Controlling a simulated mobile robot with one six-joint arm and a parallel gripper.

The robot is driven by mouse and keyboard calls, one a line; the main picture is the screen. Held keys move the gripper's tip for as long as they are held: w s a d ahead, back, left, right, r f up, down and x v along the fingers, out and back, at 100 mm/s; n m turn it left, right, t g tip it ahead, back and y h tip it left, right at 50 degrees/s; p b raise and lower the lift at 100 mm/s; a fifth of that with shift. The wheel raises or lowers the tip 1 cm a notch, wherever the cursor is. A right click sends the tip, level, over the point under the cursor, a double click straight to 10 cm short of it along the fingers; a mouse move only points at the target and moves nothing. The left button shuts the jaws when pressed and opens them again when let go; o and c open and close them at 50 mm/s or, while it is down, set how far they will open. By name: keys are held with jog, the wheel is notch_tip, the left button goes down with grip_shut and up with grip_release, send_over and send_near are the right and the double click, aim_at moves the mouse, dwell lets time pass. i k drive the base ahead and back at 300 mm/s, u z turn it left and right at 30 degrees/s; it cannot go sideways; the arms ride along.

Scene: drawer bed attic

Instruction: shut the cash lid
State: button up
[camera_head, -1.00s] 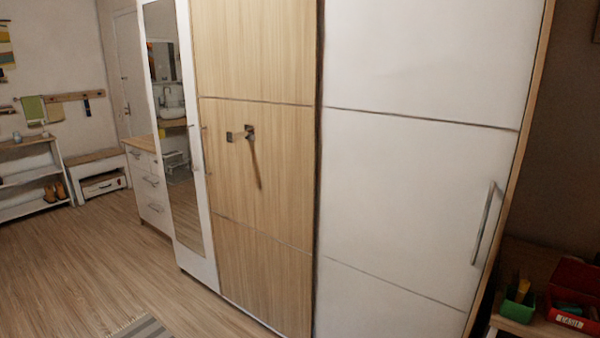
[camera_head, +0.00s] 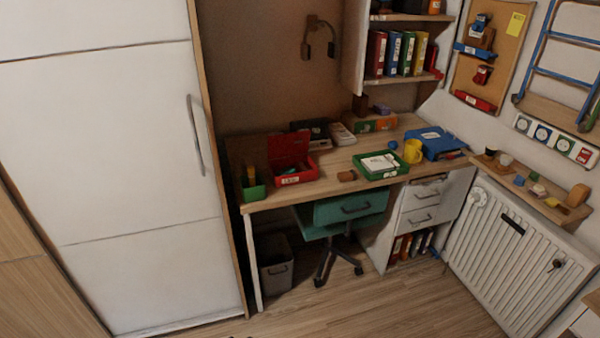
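A red cash box (camera_head: 293,175) stands on the left part of the wooden desk. Its lid (camera_head: 288,148) is up, tilted back behind the open box. A small white label shows on the front of the box. What lies inside is too small to tell. My gripper is not in view.
A green pen holder (camera_head: 254,189) stands left of the box, a green tray (camera_head: 380,165) with papers to its right. A teal chair (camera_head: 345,212) and a grey bin (camera_head: 276,264) are under the desk. A white wardrobe (camera_head: 110,150) fills the left. Floor (camera_head: 390,300) before the desk is clear.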

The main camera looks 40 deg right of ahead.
aim_at(280, 144)
jog(key=z, duration=4.25)
jog(key=i, duration=0.1)
jog(key=u, duration=3.1)
